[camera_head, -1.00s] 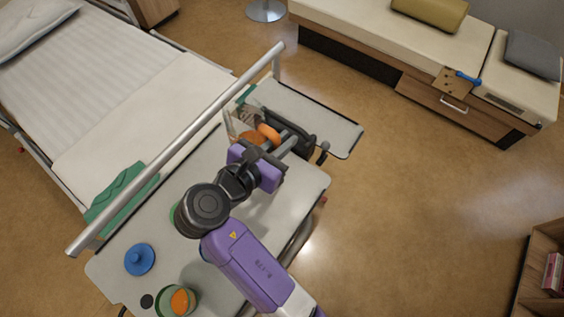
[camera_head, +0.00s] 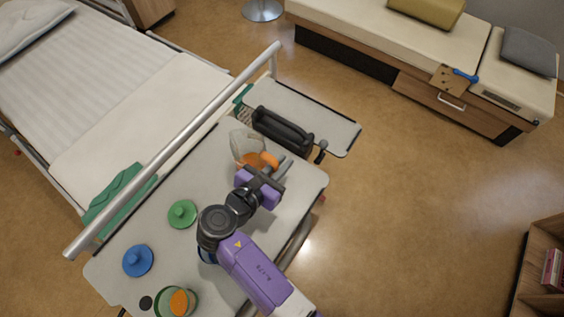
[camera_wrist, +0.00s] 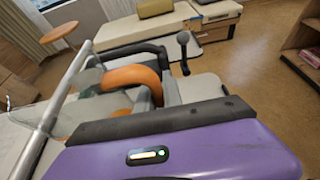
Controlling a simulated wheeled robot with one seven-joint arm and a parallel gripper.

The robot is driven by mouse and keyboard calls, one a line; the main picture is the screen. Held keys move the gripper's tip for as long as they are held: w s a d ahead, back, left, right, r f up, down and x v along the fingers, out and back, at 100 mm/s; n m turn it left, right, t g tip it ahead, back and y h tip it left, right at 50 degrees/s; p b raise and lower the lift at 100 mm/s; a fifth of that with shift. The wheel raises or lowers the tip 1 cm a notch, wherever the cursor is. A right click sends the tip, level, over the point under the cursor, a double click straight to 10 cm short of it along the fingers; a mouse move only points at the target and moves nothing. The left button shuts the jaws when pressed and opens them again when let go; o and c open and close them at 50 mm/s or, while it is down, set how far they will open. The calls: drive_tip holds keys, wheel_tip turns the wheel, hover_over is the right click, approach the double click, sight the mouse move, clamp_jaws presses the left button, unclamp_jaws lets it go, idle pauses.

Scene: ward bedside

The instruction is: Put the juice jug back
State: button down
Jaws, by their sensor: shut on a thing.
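The juice jug (camera_head: 241,142) is clear, with orange juice low in it and an orange handle. It is over the far end of the overbed table (camera_head: 215,165); I cannot tell whether its base touches the top. My gripper (camera_head: 271,170) is shut on the orange handle, on the jug's near right side. In the wrist view the orange handle (camera_wrist: 132,76) sits between the grey fingers, and the clear jug body (camera_wrist: 45,112) reaches to the left. The gripper hides part of the jug.
The bed rail (camera_head: 180,145) runs along the left.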

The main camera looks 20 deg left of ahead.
drive_tip(key=c, duration=1.5)
unclamp_jaws()
drive_tip(key=v, duration=1.2)
drive_tip(key=shift+b, duration=0.3)
drive_tip(key=shift+s, duration=0.1)
